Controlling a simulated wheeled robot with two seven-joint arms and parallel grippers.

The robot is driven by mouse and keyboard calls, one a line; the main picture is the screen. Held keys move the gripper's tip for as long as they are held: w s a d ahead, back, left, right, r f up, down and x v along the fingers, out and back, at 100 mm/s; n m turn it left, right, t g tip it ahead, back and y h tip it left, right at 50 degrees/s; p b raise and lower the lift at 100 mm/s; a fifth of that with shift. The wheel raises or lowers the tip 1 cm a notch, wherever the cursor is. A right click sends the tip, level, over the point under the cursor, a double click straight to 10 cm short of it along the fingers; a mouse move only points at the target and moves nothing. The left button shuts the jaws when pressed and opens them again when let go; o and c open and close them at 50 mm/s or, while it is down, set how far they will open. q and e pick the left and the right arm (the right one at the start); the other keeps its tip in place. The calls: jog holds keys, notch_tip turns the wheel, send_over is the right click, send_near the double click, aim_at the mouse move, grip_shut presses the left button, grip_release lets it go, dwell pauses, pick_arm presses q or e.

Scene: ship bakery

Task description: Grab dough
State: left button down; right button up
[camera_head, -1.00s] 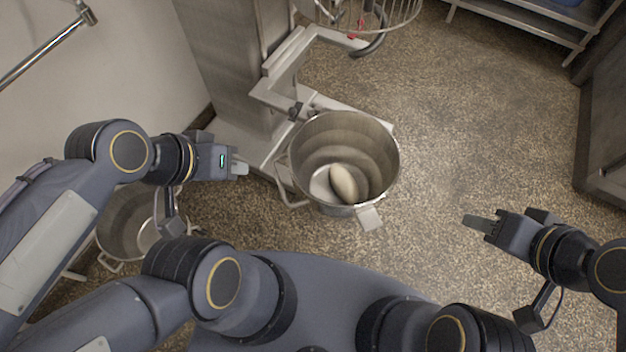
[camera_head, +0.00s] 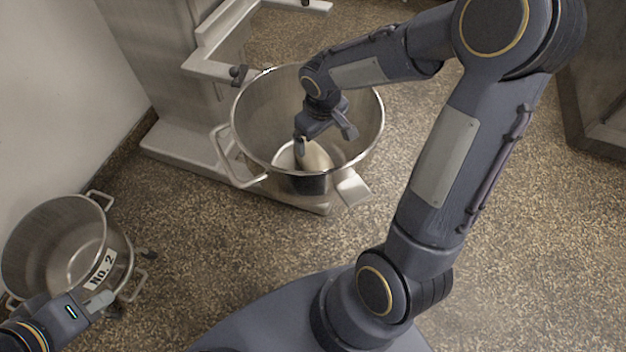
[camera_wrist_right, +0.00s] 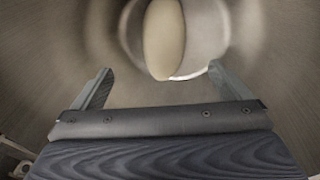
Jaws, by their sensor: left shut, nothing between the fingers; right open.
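The dough (camera_head: 317,157) is a pale oval lump at the bottom of the large steel mixing bowl (camera_head: 254,112). My right gripper (camera_head: 300,152) is inside this bowl, above the dough, and partly covers it in the head view. In the right wrist view the dough (camera_wrist_right: 164,38) lies ahead of the open fingers of my right gripper (camera_wrist_right: 160,82), with nothing between them. My left gripper (camera_head: 100,303) is shut and empty at the lower left, in front of the second bowl.
The second steel bowl (camera_head: 40,235), labelled "No. 2", stands on the floor at the left. The mixer stand (camera_head: 165,75) rises behind the large bowl, whose handles (camera_head: 222,165) stick out. Speckled floor (camera_head: 230,270) is open between the bowls.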

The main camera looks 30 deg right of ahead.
aim_at(314, 155)
jog(key=shift+n, duration=0.3)
jog(key=f+b, duration=0.1)
jog(key=f, duration=0.2)
jog(key=w+f, duration=0.1)
jog(key=f, duration=0.2)
jog(key=w+f+b, duration=0.1)
jog(key=f, duration=0.1)
jog(key=shift+w+d+f+b, duration=0.1)
jog(key=shift+w+f+b, duration=0.05)
jog(key=shift+f+b, duration=0.25)
jog(key=f+b, duration=0.2)
jog(key=f, duration=0.1)
jog(key=w+f+b, duration=0.1)
jog(key=f, duration=0.1)
jog(key=shift+f, duration=0.2)
pick_arm(q)
notch_tip(314, 155, down, 7)
jog(key=shift+f, duration=0.15)
pick_arm(e)
jog(key=shift+r, duration=0.1)
jog(key=c, duration=1.6)
jog(key=shift+c, duration=0.4)
jog(key=shift+r, duration=0.1)
